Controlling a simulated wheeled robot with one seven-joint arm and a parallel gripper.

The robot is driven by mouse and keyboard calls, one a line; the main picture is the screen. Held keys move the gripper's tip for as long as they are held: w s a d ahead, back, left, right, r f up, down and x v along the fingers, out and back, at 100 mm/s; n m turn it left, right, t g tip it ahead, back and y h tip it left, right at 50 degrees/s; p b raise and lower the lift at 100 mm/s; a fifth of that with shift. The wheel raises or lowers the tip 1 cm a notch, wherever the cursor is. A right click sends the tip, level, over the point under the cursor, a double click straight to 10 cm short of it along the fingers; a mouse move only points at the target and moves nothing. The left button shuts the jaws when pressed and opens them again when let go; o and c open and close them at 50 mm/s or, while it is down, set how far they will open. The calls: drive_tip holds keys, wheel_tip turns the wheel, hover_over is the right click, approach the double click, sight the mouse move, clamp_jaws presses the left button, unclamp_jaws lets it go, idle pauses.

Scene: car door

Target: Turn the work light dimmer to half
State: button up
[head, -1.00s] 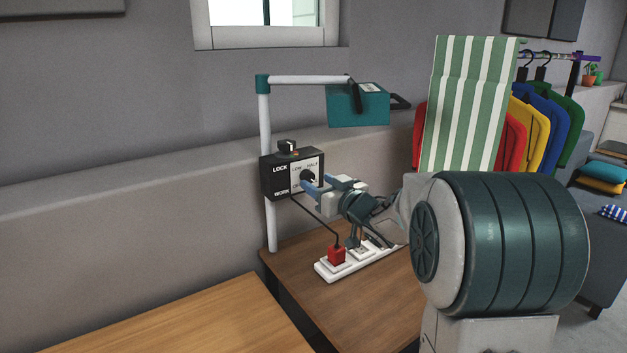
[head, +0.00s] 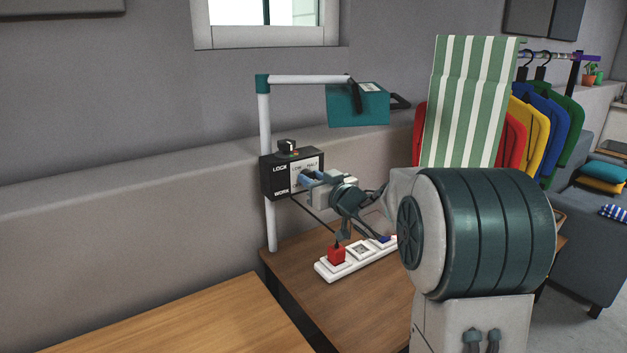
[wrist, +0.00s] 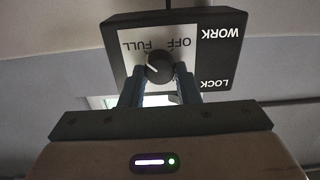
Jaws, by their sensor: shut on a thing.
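The work light dimmer is a round black knob (wrist: 158,68) on the pale face of a dark control box (head: 271,178), which is fixed to a white post. In the wrist view the box looks upside down, with FULL, OFF, WORK and LOCK lettering readable. A white pointer line shows on the knob; the lettering below the knob is partly hidden by my fingers. My gripper (wrist: 158,82) is shut on the knob, one blue finger on each side. In the head view my gripper (head: 310,180) covers the knob. The teal work light (head: 358,104) hangs from the post's arm.
A second small knob (head: 288,146) stands on top of the box. A white power strip (head: 362,258) with a red plug (head: 337,254) lies on the brown table (head: 310,290) below. A striped green panel (head: 470,105) and hanging clothes stand at the right.

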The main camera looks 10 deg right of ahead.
drive_tip(key=shift+f+n+b, duration=0.1)
drive_tip(key=shift+n+b, duration=0.2)
drive_tip(key=shift+a+f+n+b, duration=0.1)
drive_tip(key=shift+n+b, duration=3.05)
drive_tip(key=shift+n, duration=1.15)
drive_tip(key=shift+a+f+n+b, duration=0.1)
drive_tip(key=shift+n+b, duration=3)
drive_tip(key=shift+n, duration=1.2)
drive_tip(key=shift+r, duration=0.1)
drive_tip(key=o, duration=1)
drive_tip(key=shift+s, duration=0.1)
